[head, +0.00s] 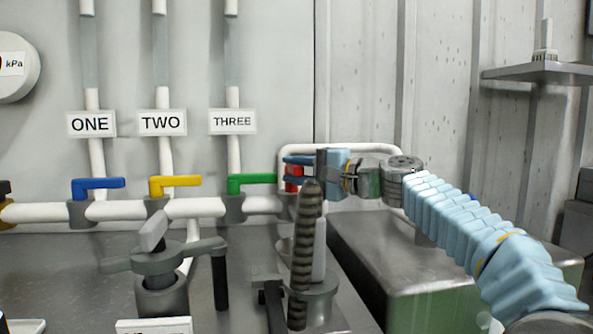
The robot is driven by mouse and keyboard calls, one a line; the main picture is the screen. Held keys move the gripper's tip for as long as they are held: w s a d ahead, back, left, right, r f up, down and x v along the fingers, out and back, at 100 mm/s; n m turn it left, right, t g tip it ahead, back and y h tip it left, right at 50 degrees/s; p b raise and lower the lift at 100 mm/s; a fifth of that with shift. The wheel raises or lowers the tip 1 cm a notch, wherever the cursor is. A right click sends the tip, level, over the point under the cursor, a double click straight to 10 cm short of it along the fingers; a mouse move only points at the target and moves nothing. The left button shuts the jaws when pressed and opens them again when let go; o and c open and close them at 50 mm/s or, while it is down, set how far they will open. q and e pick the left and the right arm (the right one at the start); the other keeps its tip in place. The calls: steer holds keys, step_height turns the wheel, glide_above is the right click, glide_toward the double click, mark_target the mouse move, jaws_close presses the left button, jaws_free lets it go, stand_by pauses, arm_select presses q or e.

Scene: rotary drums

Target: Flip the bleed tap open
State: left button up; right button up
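A small red tap part (293,171) shows at the right end of the white pipe run, just past the green lever; no label marks it as the bleed tap. My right gripper (296,172) reaches in from the right, its blue fingers apart, one above the other. The red part shows between and behind the fingers. I cannot tell whether they touch it or grip it. A dark ribbed upright part hides some of the gripper and the area below. My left gripper is not in view.
Blue (98,184), yellow (176,182) and green (252,180) levers sit on the pipe below signs ONE, TWO and THREE. A grey clamp-like fitting (160,265) stands in front at left. A green metal box (430,285) lies under my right arm.

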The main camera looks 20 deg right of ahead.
jaws_close()
steer(key=shift+a+f, duration=0.1)
steer(key=shift+a+m+t+h, duration=0.15)
steer(key=shift+m+t+h, duration=0.15)
steer(key=shift+m+h, duration=0.15)
steer(key=o, duration=0.6)
jaws_free()
